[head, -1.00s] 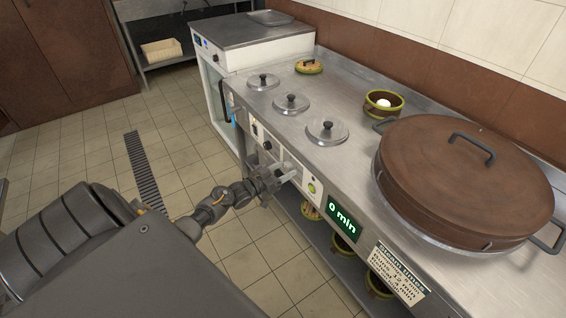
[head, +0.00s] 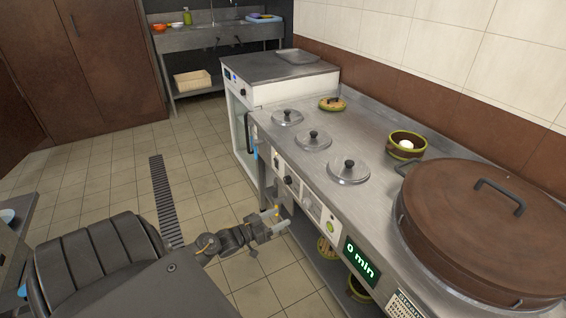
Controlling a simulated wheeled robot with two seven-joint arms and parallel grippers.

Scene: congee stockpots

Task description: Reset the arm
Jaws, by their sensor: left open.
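My left arm comes in from the lower left. Its gripper (head: 276,221) is open and empty, in front of the counter's control panel (head: 310,205), near its knobs and buttons. I cannot tell whether the fingers touch the panel. The panel's green display (head: 360,260) reads "0 min". My right gripper is not in view.
The steel counter (head: 385,185) carries three lidded pots (head: 348,169), a bowl with a white item (head: 406,145) and a large brown lidded steamer (head: 485,225). Bowls (head: 327,248) sit on the shelf below. A sink (head: 215,38) stands at the back. The tiled floor (head: 215,180) at left is clear.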

